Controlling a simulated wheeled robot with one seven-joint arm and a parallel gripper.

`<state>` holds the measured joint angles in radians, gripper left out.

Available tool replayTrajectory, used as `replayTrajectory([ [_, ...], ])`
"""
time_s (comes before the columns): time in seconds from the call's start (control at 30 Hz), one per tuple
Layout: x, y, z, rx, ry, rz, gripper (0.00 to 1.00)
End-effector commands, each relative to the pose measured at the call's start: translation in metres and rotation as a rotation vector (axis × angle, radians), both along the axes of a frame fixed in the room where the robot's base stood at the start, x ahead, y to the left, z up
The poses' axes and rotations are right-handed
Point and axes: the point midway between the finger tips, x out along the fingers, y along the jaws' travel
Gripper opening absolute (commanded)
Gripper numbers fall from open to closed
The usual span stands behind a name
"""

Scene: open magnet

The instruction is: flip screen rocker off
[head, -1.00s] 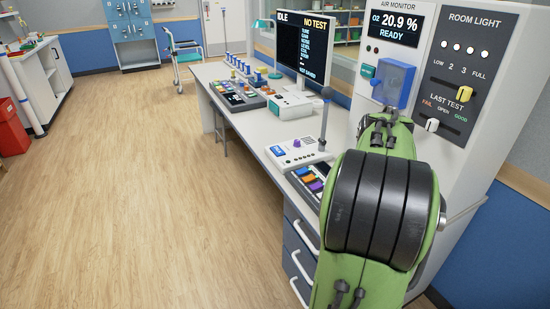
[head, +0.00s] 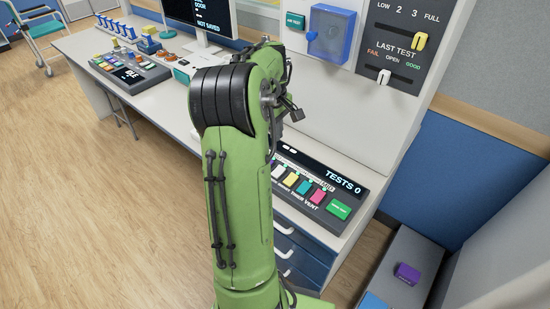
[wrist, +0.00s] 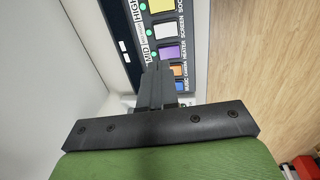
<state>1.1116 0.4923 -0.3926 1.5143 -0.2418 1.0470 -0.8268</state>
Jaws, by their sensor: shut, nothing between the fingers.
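The screen rocker is a white rocker (wrist: 165,31) labelled SCREEN on a dark control panel in the wrist view, with a green lamp beside it. A white rocker (head: 278,171) also shows at the left end of the visible row in the head view. My gripper (wrist: 156,68) is shut and empty. Its tips appear beside the purple HEATER rocker (wrist: 168,53), short of the white one; I cannot tell whether they touch the panel. In the head view my arm hides the panel's left part and most of the gripper. Which way the screen rocker is tipped is unclear.
Yellow (head: 291,180), teal and pink rockers and a green button (head: 339,207) follow along the panel, under a TESTS 0 display. A blue clear cover (head: 330,33) and sliders are on the upright wall. A second console (head: 130,68) stands further left on the desk.

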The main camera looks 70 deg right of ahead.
Motion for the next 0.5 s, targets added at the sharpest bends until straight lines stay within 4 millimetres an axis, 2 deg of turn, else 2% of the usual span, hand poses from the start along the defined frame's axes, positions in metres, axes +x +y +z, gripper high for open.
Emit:
replayTrajectory([
  [0.17,-0.001,-0.001,-0.024,0.005,0.001,0.0,0.0],
  [0.5,-0.004,-0.01,-0.1,0.004,0.001,0.0,0.0],
])
